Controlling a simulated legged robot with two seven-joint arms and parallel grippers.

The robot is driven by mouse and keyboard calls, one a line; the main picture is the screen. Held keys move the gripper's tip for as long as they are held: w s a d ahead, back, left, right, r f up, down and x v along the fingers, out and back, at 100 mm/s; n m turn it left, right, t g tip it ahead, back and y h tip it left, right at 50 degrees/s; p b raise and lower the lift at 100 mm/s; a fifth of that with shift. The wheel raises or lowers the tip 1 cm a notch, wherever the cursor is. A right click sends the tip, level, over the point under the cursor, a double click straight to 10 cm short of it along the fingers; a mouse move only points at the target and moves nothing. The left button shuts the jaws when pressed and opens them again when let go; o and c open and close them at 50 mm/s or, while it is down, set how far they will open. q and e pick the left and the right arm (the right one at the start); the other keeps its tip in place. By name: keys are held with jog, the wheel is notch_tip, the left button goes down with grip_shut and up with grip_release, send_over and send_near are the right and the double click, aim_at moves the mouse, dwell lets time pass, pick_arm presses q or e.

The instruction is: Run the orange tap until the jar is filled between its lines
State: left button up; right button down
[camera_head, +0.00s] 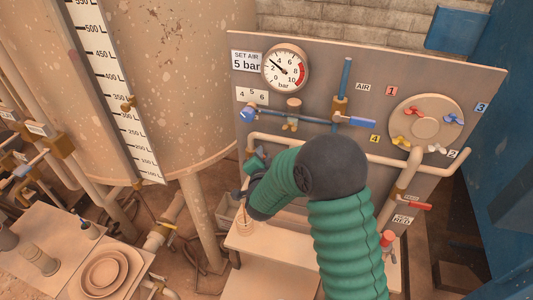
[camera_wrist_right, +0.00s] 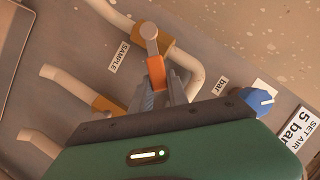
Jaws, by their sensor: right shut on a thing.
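My right gripper (camera_wrist_right: 163,88) is shut on the handle of the orange tap (camera_wrist_right: 157,68), beside the SAMPLE label in the right wrist view. In the head view the right gripper (camera_head: 252,180) is at the lower left of the panel, largely hidden behind my green arm. A small jar (camera_head: 244,226) stands below it on the pale ledge. The jar's lines and fill level are too small to tell. The jar does not show in the right wrist view. My left gripper is not in view.
The panel (camera_head: 340,85) carries a pressure gauge (camera_head: 285,68) with its needle on the low side, a blue knob (camera_head: 248,114), a blue-handled valve (camera_head: 362,121) and a round plate (camera_head: 425,127) with coloured handles. A large tank (camera_head: 165,60) with a level scale stands left.

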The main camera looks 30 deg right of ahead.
jog(key=n+g+p, duration=0.1)
jog(key=p, duration=0.1)
jog(key=w+a+r+n+p, duration=0.1)
jog(key=p, duration=0.2)
jog(key=w+a+r+n+g+h+p, duration=0.1)
jog(key=n+p, duration=0.1)
jog(key=p, duration=0.1)
jog(key=shift+w+a+g, duration=0.2)
jog(key=shift+a+g, duration=0.05)
jog(key=shift+g, duration=0.05)
jog(key=shift+w+a+n+g+p, duration=0.35)
jog(key=shift+n+p, duration=0.25)
jog(key=shift+p, duration=0.5)
jog(key=shift+w+f+n+h+p, duration=0.1)
jog(key=shift+f+n+h+p, duration=0.05)
jog(key=shift+n+h+p, duration=0.2)
jog(key=shift+f, duration=0.1)
jog(key=c, duration=1.6)
grip_release()
jog(key=o, duration=0.3)
jog(key=shift+w, duration=0.2)
jog(key=shift+s+a+r, duration=0.1)
jog(key=shift+r, duration=0.1)
